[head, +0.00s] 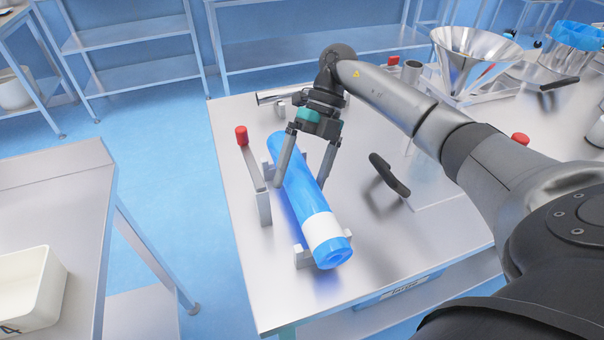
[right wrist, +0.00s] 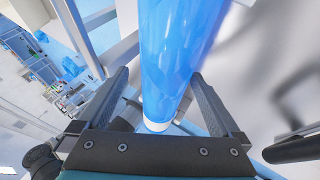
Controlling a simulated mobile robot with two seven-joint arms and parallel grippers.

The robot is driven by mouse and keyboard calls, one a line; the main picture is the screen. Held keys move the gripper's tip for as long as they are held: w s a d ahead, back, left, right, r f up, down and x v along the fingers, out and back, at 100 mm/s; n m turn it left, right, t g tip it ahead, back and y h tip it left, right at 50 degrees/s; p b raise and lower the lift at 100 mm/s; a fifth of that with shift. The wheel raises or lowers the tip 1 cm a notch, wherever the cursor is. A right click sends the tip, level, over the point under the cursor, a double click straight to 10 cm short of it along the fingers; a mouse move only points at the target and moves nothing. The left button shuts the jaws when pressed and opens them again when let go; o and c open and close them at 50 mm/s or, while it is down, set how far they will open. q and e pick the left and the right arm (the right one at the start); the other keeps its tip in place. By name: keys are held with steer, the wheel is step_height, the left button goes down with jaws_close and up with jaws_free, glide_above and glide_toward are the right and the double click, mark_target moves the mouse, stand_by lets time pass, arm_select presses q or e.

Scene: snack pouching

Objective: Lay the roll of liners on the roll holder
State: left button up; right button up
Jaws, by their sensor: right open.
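The roll of liners (head: 303,192) is a long blue cylinder with a white band near its front end. It lies on the roll holder (head: 305,257), whose grey supports show near the front end and beside the rear part of the roll. My right gripper (head: 297,182) is open, with one finger on each side of the roll. In the right wrist view the blue roll (right wrist: 175,60) runs between the two spread fingers of the right gripper (right wrist: 165,95). Whether a finger touches it I cannot tell. My left gripper is not in view.
A red-knobbed lever (head: 243,137) stands just left of the roll. A black handle (head: 389,175) is to its right. A steel funnel (head: 470,58) stands at the back right. A second table (head: 60,190) with a white bin (head: 50,290) is at left. The front right tabletop is clear.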

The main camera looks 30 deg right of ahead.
steer(key=p+v, duration=0.7)
steer(key=v, duration=0.8)
stand_by(0.6)
